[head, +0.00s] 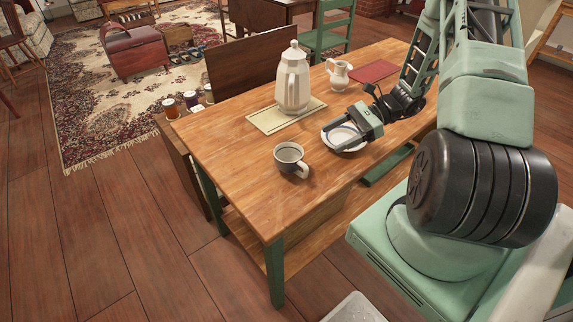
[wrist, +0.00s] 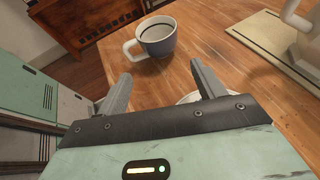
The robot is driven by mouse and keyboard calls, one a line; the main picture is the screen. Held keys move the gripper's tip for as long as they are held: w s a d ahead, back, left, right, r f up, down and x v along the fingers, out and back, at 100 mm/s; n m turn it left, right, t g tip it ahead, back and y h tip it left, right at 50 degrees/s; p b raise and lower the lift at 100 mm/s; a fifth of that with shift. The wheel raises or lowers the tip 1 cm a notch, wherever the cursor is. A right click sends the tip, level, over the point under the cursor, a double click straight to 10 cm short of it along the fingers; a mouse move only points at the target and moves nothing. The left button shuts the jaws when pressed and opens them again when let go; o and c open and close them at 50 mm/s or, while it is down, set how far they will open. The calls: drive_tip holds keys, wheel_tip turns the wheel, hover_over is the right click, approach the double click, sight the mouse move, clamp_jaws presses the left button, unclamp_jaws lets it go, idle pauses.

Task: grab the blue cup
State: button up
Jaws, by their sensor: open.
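The blue cup (head: 290,160) stands upright on the wooden table near its front edge; it looks pale grey-blue in the head view. In the wrist view the gap between my fingers (wrist: 160,74) is empty and faces the cup. A white plate (head: 345,147) lies under my gripper, partly hidden by it.
A white lidded pot (head: 293,82) stands on a pale mat (head: 266,121) behind the cup. The table (head: 225,150) is clear left of the cup. Several jars (head: 171,107) stand beyond its left edge.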

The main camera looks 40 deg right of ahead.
sight(300, 155)
drive_tip(key=p+x, duration=0.1)
drive_tip(key=x, duration=1.3)
drive_tip(key=shift+a+f, duration=0.1)
drive_tip(key=shift+a, duration=0.1)
drive_tip(key=c, duration=0.7)
